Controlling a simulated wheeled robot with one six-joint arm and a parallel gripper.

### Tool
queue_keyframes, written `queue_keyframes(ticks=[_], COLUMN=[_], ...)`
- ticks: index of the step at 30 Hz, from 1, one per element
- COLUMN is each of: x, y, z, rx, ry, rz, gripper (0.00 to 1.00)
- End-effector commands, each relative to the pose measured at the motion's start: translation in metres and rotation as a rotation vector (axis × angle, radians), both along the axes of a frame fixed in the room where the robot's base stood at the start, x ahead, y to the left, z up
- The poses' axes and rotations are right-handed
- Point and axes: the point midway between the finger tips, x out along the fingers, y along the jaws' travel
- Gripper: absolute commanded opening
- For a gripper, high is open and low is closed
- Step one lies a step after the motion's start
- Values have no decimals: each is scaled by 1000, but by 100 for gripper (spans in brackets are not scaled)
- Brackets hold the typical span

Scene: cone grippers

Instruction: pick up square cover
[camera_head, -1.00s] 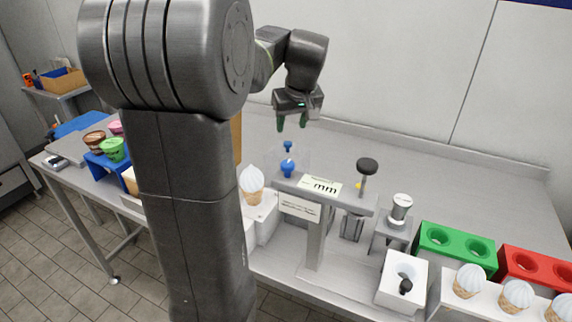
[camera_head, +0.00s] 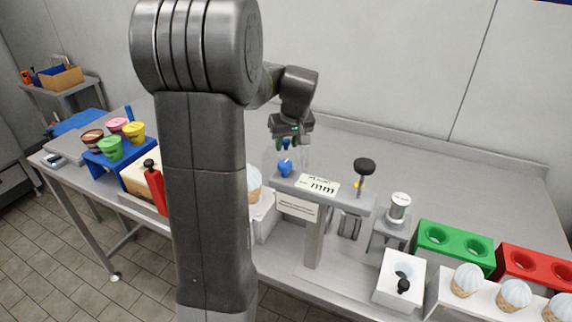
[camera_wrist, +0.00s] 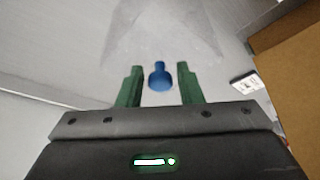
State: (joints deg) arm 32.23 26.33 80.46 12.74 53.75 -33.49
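The square cover (camera_wrist: 185,40) looks like a clear, see-through box with a blue knob (camera_wrist: 160,77) on top. In the head view the knob (camera_head: 286,144) shows between my fingers, with the faint clear walls below it. My gripper (camera_wrist: 161,82) is open, its two green fingers apart on either side of the knob. I see gaps between the knob and both fingers. In the head view my gripper (camera_head: 290,143) is at the height of the knob. The cover's walls are hard to make out.
A second blue round part (camera_head: 285,168) shows lower down, beside the stand with a sign (camera_head: 318,186). A brown board (camera_wrist: 294,75) rises at the right of the wrist view. Green (camera_head: 453,252) and red (camera_head: 530,272) holders and ice cream cones stand at the right.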

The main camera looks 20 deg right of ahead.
Motion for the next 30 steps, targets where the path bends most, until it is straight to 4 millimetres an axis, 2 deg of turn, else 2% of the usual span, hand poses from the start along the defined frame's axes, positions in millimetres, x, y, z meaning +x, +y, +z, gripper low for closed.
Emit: queue_keyframes(ticks=[1, 4, 5, 14, 19, 23, 26, 30], x=[0, 0, 0, 0, 0, 1, 1, 1], y=[0, 0, 0, 0, 0, 0, 0, -1], z=[0, 0, 0, 1, 11, 29, 51, 89], rx=[0, 0, 0, 0, -1, -3, -3, -4], ry=[0, 0, 0, -1, -2, -4, -5, -6], rz=[0, 0, 0, 0, 1, 0, 0, 1], gripper=[22, 3, 0, 0, 0, 0, 0, 0])
